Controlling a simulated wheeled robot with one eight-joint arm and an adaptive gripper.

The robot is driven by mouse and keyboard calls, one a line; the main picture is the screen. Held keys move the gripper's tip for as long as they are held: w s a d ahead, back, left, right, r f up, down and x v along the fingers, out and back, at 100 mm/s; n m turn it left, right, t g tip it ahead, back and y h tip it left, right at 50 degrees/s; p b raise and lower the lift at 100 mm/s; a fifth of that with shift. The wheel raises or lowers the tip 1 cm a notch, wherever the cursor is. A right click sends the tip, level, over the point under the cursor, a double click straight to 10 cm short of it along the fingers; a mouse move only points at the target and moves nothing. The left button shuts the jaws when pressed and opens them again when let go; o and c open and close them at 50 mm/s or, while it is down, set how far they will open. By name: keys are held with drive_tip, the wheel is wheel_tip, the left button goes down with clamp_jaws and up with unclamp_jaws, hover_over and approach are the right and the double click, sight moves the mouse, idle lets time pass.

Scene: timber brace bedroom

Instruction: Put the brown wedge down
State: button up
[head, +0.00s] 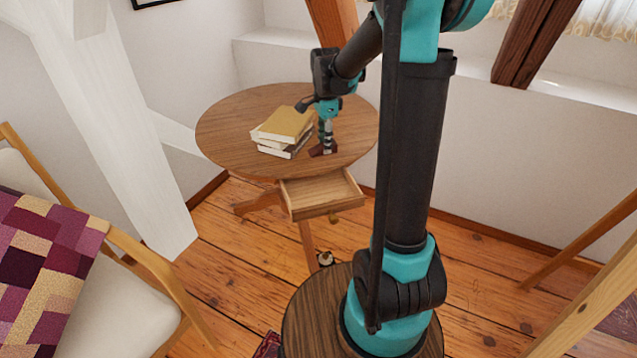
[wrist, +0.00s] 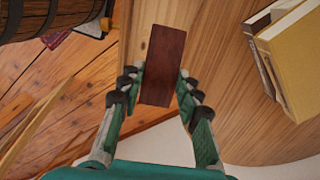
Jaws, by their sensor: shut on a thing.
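The brown wedge (wrist: 163,62) is a dark reddish-brown block between the fingers of my gripper (wrist: 160,82) in the wrist view. My gripper is shut on it. In the head view my gripper (head: 326,138) points down over the front right of the round wooden table (head: 232,140), with the wedge (head: 322,150) at its tips. The wedge is at or just above the tabletop; I cannot tell whether it touches. The finger pads hide part of its sides.
A stack of books (head: 283,128) lies on the table just left of my gripper; books (wrist: 290,55) also show in the wrist view. An open drawer (head: 320,195) juts out below the tabletop's front edge. The right and back of the tabletop are clear.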

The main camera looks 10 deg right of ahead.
wheel_tip(320, 180, down, 19)
drive_tip(key=shift+r, duration=0.15)
idle(0.4)
drive_tip(key=o, duration=1.1)
drive_tip(key=shift+o, duration=0.2)
wheel_tip(320, 180, up, 12)
drive_tip(key=s+d+n+t, duration=0.2)
drive_tip(key=s+n, duration=0.6)
drive_tip(key=s, duration=0.3)
drive_tip(key=s+d+n+t, duration=0.2)
drive_tip(key=s+n, duration=0.6)
drive_tip(key=s, duration=0.3)
drive_tip(key=shift+s+f, duration=0.35)
drive_tip(key=shift+s, duration=0.05)
